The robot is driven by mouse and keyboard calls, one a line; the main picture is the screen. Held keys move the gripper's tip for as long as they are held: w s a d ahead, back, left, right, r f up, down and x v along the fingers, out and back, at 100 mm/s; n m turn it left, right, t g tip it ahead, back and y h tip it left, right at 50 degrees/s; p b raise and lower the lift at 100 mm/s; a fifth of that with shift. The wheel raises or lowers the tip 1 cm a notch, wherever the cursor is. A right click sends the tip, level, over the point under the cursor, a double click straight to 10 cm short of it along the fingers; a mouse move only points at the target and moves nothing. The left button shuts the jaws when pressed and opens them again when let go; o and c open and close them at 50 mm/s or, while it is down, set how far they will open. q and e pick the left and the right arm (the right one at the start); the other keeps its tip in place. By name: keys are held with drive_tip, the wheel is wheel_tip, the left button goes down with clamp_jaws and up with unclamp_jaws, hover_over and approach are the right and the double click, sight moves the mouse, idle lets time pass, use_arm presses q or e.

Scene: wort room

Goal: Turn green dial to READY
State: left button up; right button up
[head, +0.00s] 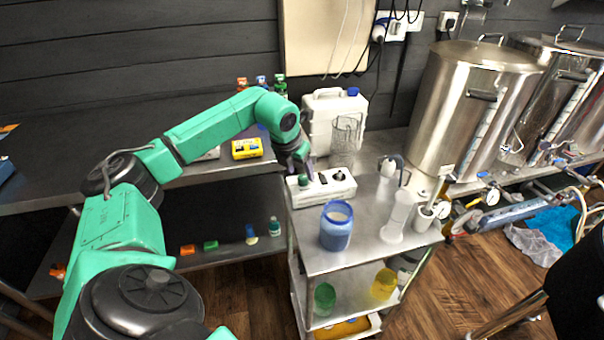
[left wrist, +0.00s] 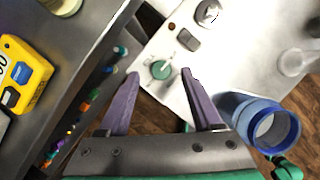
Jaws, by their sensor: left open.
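The green dial (left wrist: 161,69) is a round knob on a white control box (head: 335,190), which stands on the metal cart. In the left wrist view it lies ahead of my left gripper (left wrist: 160,75), roughly between the two fingertips. The fingers are apart and nothing is held between them. In the head view my left gripper (head: 303,172) is over the left end of the box. I cannot tell whether a finger touches the dial. Any READY mark is too small to read. My right gripper is out of view.
A blue jar (head: 336,228) stands in front of the box. A white jug (head: 325,112) and a clear beaker (head: 345,135) stand behind it. A white cylinder (head: 397,216) is to the right. A yellow device (head: 247,149) lies on the left bench. Steel kettles (head: 465,105) stand farther right.

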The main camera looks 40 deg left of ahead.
sight(303, 180)
use_arm(q)
drive_tip(key=shift+x, duration=1.25)
drive_tip(key=shift+d, duration=0.1)
clamp_jaws()
